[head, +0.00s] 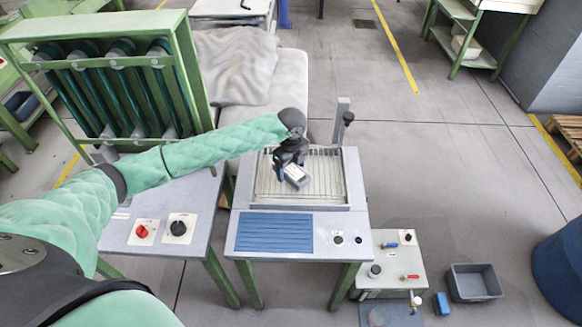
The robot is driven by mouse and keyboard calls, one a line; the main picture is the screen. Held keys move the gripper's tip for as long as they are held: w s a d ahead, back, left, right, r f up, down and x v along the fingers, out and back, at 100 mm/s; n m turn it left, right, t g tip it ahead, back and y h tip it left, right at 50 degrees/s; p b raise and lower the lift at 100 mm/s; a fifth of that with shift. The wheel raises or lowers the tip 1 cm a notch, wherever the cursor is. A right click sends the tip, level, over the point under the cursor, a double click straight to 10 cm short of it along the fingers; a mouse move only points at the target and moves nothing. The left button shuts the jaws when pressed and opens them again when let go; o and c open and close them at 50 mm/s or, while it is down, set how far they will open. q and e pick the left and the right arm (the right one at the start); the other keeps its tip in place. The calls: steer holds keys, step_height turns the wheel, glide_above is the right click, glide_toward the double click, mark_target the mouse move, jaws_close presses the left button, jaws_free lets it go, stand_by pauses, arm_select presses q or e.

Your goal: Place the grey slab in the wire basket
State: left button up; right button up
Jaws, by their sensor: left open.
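The grey slab (297,176), a small block with a pale top face, shows in the head view just below my left gripper. It is over the left-middle of the wire basket (330,180), a shallow wire-floored tray set in the top of a grey bench. The slab is turned at an angle to the wires and looks to lie on them, though I cannot tell its contact for sure. My left gripper (288,167) is open, pointing down, close above the slab. Its fingers hide the slab's upper left part. My right gripper is not in view.
A blue slatted panel (274,232) and two round controls sit on the bench front. An upright post (342,122) with a black knob stands behind the basket. A green-framed machine (115,85) is at left. A grey bin (475,282) stands on the floor at right.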

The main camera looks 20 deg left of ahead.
mark_target(291, 170)
arm_select(q)
steer(key=shift+r, duration=0.2)
steer(key=shift+r+b, duration=0.35)
step_height(291, 170, up, 11)
steer(key=b, duration=0.4)
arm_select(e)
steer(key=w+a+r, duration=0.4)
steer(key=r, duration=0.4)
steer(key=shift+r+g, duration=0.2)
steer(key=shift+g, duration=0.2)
